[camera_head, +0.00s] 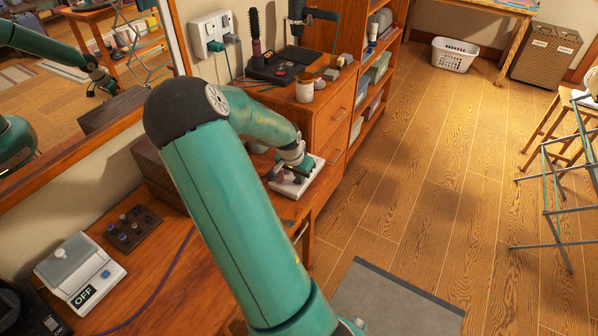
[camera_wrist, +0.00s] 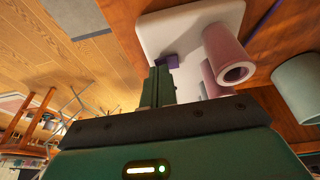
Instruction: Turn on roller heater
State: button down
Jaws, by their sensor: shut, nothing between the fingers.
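A white base (camera_head: 293,190) with rollers, which looks like the roller heater, sits on the wooden counter under the end of my arm. In the wrist view its white top (camera_wrist: 154,35) carries a pink hollow roller (camera_wrist: 225,55) and a small purple piece (camera_wrist: 172,61), possibly a switch. My gripper (camera_wrist: 158,73) is shut and empty, its fingertips at or very near the purple piece; I cannot tell whether they touch. In the head view my gripper (camera_head: 283,170) is partly hidden by my arm. A teal roller (camera_wrist: 298,88) shows at the right of the wrist view.
A white device (camera_head: 80,268) with an OFF label and a dark tray of small knobs (camera_head: 132,228) are on the counter's left. A white cup (camera_head: 305,88) and a black hairbrush stand (camera_head: 280,65) are behind.

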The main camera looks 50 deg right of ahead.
jog(key=shift+s+f, duration=0.1)
jog(key=shift+f, duration=0.15)
dwell(0.4)
jog(key=shift+w+r, duration=0.15)
jog(key=shift+w, duration=0.65)
jog(key=shift+r, duration=0.1)
